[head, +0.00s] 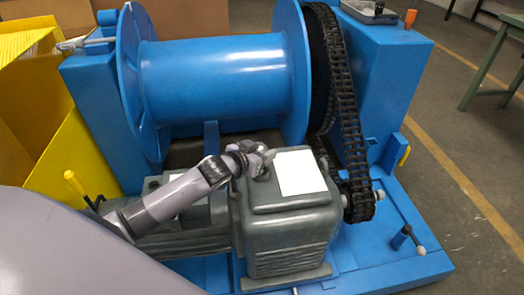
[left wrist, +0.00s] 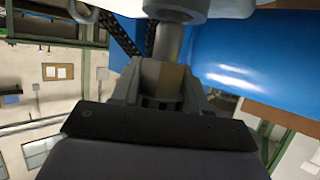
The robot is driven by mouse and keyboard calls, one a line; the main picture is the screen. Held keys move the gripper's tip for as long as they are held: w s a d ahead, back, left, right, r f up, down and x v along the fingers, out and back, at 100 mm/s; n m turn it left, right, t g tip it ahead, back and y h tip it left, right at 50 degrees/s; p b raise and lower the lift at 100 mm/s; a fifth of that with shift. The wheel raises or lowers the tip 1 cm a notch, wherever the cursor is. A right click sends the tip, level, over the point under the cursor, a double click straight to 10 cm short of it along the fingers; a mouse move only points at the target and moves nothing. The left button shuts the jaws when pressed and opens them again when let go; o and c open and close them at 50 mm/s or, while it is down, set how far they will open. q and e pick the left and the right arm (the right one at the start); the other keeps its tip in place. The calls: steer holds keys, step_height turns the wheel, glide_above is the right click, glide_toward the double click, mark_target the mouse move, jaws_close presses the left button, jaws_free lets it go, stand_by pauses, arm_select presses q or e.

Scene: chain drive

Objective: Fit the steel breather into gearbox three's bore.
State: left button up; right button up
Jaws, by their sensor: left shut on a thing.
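The dark grey gearbox (head: 285,225) stands in front of the blue drum, with a white plate on its top. My left gripper (head: 262,158) is over the back left part of the gearbox top. In the left wrist view my left gripper (left wrist: 166,82) is shut on the steel breather (left wrist: 168,42), a plain grey cylinder pointing away from the jaws. A pale grey rounded part borders its far end there; I cannot tell what it is. In the head view the breather is too small to make out beside the jaws. I cannot make out the bore. My right gripper is out of view.
The big blue drum (head: 215,75) lies behind the gearbox. A black chain (head: 343,110) runs down its right side to a sprocket beside the gearbox. A yellow bin (head: 65,140) stands at the left.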

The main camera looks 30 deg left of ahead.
arm_select(q)
steer(key=shift+f+b, duration=0.95)
steer(key=shift+f, duration=0.75)
steer(key=o, duration=1.2)
steer(key=shift+s, duration=0.1)
steer(key=p+v, duration=0.1)
steer(key=v, duration=0.4)
steer(key=shift+p, duration=0.4)
steer(key=shift+v, duration=1)
